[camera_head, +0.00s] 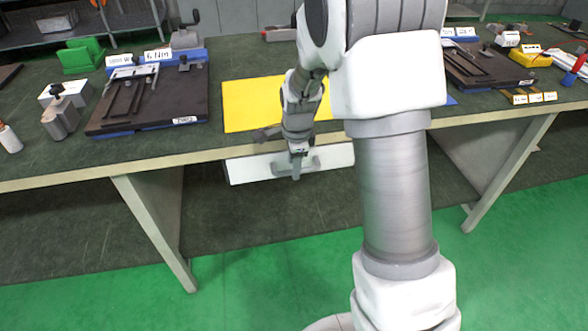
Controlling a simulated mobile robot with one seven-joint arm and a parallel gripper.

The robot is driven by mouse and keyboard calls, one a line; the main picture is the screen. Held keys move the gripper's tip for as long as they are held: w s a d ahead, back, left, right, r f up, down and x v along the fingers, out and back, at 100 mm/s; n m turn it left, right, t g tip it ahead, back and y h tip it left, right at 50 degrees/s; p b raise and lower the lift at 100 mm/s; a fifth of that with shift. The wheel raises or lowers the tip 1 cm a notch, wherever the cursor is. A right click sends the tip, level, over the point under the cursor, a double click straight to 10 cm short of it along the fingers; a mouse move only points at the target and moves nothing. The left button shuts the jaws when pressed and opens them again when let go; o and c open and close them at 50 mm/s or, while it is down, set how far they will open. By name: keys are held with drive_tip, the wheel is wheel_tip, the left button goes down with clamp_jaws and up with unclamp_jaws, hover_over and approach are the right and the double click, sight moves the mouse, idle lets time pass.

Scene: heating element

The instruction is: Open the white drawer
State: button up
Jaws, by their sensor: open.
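The white drawer (253,169) is a long white front under the edge of the workbench, below a yellow mat. A grey handle (311,164) sits near the middle of its front. My gripper (296,172) points down at the handle and overlaps it in the picture. It is open. I cannot tell whether its fingers touch the handle or stand around it. My arm hides part of the mat and the bench behind it, and my gripper hides part of the handle.
The workbench (60,170) has a green top and slanted pale legs. The yellow mat (250,104) lies above the drawer. Dark fixture boards stand left (150,108) and right (480,68). The green floor (250,290) in front is clear around my arm.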

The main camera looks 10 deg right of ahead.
drive_tip(key=shift+w+f, duration=0.1)
drive_tip(key=shift+f, duration=0.45)
clamp_jaws()
idle(1.1)
